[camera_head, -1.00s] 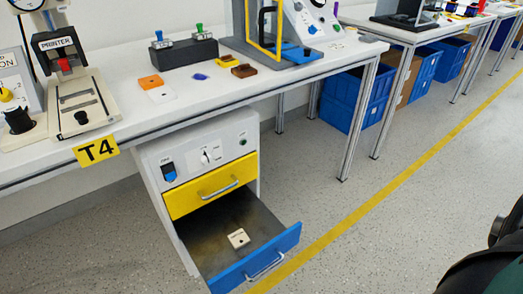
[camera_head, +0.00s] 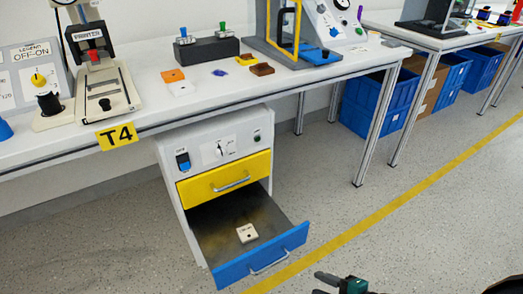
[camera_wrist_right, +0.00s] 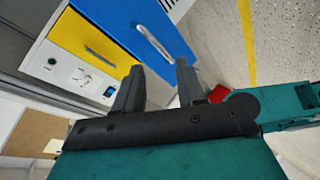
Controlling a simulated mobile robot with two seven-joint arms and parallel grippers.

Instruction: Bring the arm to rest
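The white rotary switch (camera_head: 219,150) sits on the front of the grey drawer cabinet (camera_head: 165,180), its pointer roughly upright. It also shows in the right wrist view (camera_wrist_right: 84,77). My right gripper (camera_head: 340,284) is at the bottom edge of the head view, in front of and right of the cabinet, touching nothing. In the wrist view its two dark fingers (camera_wrist_right: 160,72) stand apart with nothing between them. My left gripper is not in view.
The blue bottom drawer (camera_head: 262,256) is pulled out, with a small white block (camera_head: 247,233) inside. The yellow drawer (camera_head: 225,178) is shut. A white workbench (camera_head: 240,95) stands above the cabinet. The floor to the right (camera_head: 340,220) is clear.

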